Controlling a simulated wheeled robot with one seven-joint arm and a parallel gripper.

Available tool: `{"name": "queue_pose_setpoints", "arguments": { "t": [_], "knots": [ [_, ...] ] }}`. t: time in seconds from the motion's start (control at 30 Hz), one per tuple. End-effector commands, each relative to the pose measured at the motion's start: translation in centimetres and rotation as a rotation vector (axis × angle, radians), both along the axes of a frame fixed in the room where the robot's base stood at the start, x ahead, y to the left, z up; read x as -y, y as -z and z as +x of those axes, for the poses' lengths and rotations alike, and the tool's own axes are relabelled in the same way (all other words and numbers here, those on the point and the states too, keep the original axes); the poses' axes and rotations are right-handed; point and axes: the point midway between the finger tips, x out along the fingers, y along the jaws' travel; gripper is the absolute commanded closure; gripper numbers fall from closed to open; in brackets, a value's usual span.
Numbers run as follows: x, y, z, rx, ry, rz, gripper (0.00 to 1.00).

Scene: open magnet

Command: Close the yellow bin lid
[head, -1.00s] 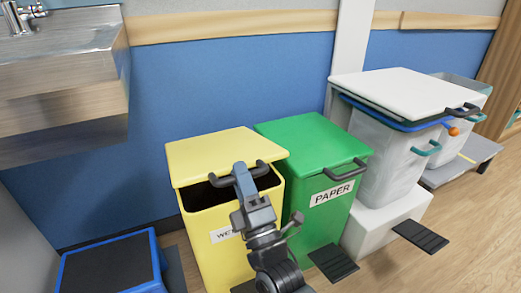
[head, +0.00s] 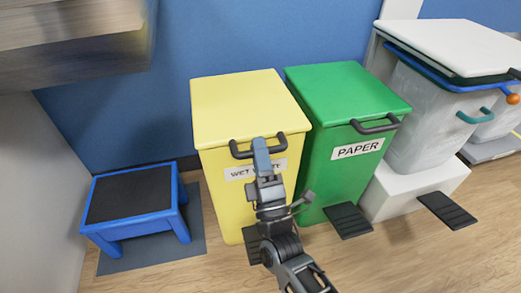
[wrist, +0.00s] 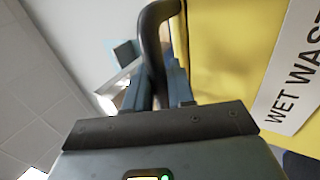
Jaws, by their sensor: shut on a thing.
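The yellow bin (head: 232,205) stands in the middle of the head view, with a "WET WASTE" label (wrist: 297,75) on its front in the wrist view. Its yellow lid (head: 240,102) lies flat over the top, with no dark opening showing under its front edge. A dark curved handle (head: 236,152) sticks out from the lid's front edge. My gripper (head: 261,148) is shut on this handle. In the wrist view the handle (wrist: 150,35) passes between my fingers (wrist: 160,85).
A green "PAPER" bin (head: 345,95) stands close on the right, with a black pedal (head: 347,220) in front. White-lidded clear bins (head: 455,45) stand further right. A blue step stool (head: 130,205) is at the left.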

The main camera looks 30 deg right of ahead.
Motion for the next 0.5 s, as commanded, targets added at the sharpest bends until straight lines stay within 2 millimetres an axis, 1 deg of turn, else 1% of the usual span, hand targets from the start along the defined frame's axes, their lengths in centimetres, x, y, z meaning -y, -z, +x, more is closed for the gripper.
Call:
{"name": "queue_pose_setpoints", "arguments": {
  "t": [0.03,0.07,0.2,0.23,0.5],
  "knots": [
    [0.08,0.70,0.07,-0.017,0.000,0.003,1.00],
    [0.09,0.72,0.07,-0.018,0.000,0.004,0.74],
    [0.08,0.67,0.04,-0.016,0.001,0.004,0.60],
    [0.08,0.65,0.04,-0.015,0.001,0.003,0.58],
    [0.00,0.51,-0.14,-0.011,0.000,0.003,0.58]
  ]
}}
